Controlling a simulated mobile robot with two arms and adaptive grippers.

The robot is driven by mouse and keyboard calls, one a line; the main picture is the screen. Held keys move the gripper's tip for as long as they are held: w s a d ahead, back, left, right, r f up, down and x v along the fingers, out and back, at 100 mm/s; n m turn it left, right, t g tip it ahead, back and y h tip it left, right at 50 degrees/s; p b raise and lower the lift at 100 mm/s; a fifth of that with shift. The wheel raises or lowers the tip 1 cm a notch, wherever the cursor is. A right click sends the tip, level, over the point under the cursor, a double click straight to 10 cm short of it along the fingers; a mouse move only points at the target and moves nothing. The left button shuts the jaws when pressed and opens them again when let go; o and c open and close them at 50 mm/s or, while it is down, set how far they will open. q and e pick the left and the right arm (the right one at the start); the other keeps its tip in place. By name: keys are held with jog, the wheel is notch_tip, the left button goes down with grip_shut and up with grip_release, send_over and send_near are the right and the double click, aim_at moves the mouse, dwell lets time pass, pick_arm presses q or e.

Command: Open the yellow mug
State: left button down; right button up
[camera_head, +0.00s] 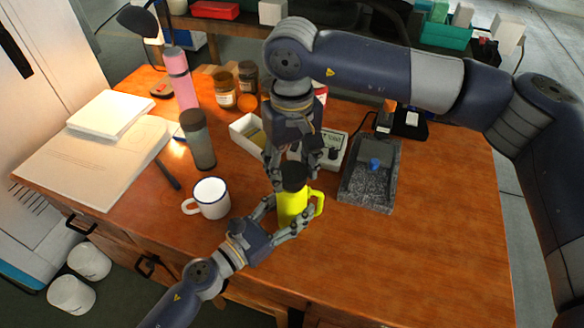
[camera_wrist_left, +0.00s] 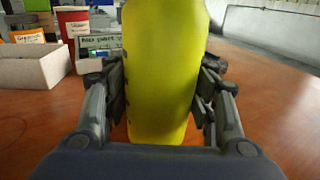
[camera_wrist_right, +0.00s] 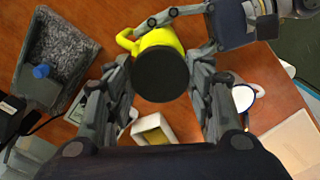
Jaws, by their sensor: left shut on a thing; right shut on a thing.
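The yellow mug (camera_head: 293,209) stands upright on the wooden table, with its handle to the right in the head view. A dark round lid (camera_wrist_right: 160,74) is on its top. My left gripper (camera_head: 287,212) is shut on the mug's body from the front, one finger on each side, as the left wrist view (camera_wrist_left: 160,100) also shows. My right gripper (camera_head: 293,167) points down from above and is shut on the lid, partly hiding it in the head view. The lid still covers the mug's mouth; no gap is clear.
A white mug (camera_head: 209,198) stands close on the left, with a dark-capped bottle (camera_head: 198,142) behind it. An open white box (camera_head: 246,133) and a small scale (camera_head: 334,148) are behind. A grey granite block (camera_head: 368,180) lies to the right. The front right tabletop is clear.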

aim_at(292, 172)
jog(key=shift+r, duration=0.1)
jog(key=shift+r, duration=1.95)
pick_arm(q)
jog(key=c, duration=0.6)
grip_release()
jog(key=shift+s, duration=0.1)
